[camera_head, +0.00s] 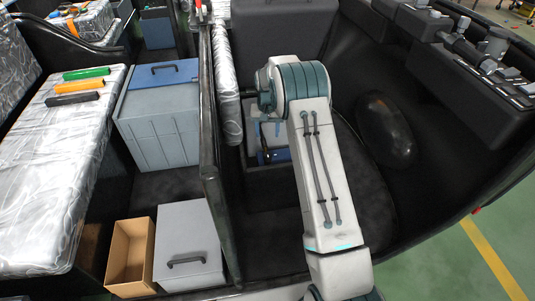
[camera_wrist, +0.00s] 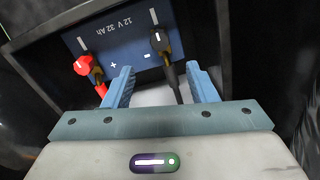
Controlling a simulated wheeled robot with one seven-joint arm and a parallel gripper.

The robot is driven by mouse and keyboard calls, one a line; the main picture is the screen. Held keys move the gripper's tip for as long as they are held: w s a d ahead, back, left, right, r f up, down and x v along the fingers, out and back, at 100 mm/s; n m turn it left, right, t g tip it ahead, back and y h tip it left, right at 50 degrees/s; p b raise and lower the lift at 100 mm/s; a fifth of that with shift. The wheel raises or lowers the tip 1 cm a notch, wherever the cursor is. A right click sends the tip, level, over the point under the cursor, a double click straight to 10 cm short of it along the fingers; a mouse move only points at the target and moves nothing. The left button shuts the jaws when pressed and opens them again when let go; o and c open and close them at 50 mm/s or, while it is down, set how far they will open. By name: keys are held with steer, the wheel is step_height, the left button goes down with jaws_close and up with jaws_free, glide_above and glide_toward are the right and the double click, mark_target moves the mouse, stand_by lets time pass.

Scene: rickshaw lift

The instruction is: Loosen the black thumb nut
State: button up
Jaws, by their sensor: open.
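The black thumb nut (camera_wrist: 157,38) shows in the wrist view, on the minus terminal of the blue battery (camera_wrist: 125,47), marked "12 V 32 Ah". A black cable (camera_wrist: 173,78) runs from it toward me. A red thumb nut (camera_wrist: 83,65) sits on the plus terminal to the left. My gripper (camera_wrist: 160,74) is open, with its blue fingers apart and nothing held. The black nut lies ahead of the fingertips, between their lines and apart from both. In the head view my arm hides most of the battery (camera_head: 281,155) and the nuts.
Dark box walls (camera_wrist: 215,25) surround the battery closely. In the head view a black divider (camera_head: 207,150) stands left of my arm. Beyond it are grey boxes (camera_head: 160,128), an open brown box (camera_head: 131,252) and a seat (camera_head: 50,165) with coloured rods.

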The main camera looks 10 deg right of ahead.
mark_target(267, 154)
step_height(267, 154, down, 12)
steer(key=shift+r, duration=0.15)
steer(key=shift+c, duration=0.3)
steer(key=c, duration=0.9)
